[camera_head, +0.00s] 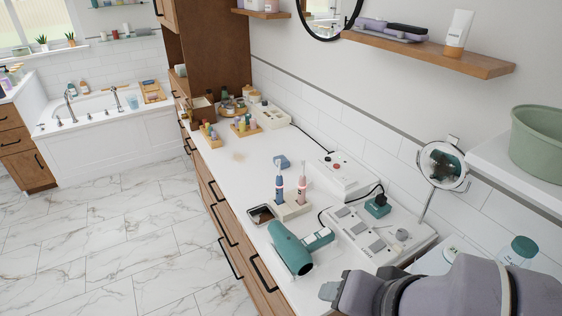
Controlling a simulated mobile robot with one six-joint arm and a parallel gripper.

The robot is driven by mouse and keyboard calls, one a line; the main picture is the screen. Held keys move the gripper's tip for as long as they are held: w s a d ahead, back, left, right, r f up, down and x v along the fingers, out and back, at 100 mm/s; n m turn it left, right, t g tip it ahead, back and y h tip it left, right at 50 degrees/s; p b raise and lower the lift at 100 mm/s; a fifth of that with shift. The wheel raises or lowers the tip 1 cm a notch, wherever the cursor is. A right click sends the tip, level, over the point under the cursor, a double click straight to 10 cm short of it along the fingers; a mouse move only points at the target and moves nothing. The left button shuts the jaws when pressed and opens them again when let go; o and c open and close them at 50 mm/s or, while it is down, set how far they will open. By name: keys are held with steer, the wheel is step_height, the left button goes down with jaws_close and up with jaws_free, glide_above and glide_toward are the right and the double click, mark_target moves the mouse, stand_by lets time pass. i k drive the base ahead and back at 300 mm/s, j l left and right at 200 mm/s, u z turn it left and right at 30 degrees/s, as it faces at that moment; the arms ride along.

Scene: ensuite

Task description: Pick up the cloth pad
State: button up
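I cannot tell for sure which thing is the cloth pad. A small flat beige patch (238,157) lies on the white counter in the middle distance and looks most like a thin pad. A small blue block-like thing (282,161) sits farther right on the counter, against or near the white box with knobs; its material is too small to tell. Both lie apart from my arm. Links of my purple-grey arm fill the lower right corner, over the near end of the counter. My gripper's fingers do not show.
The counter (225,170) is clear around the beige patch. Nearer stand two electric toothbrushes (290,190), a teal hair dryer (290,247), a dark tray (261,214), a white switch panel (375,232) and a round mirror (442,165). Bottles and boxes crowd the far end.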

mark_target(286, 163)
steer(key=j+z, duration=0.1)
steer(key=j, duration=0.95)
steer(key=i+j+z, duration=0.25)
steer(key=i+j, duration=1.5)
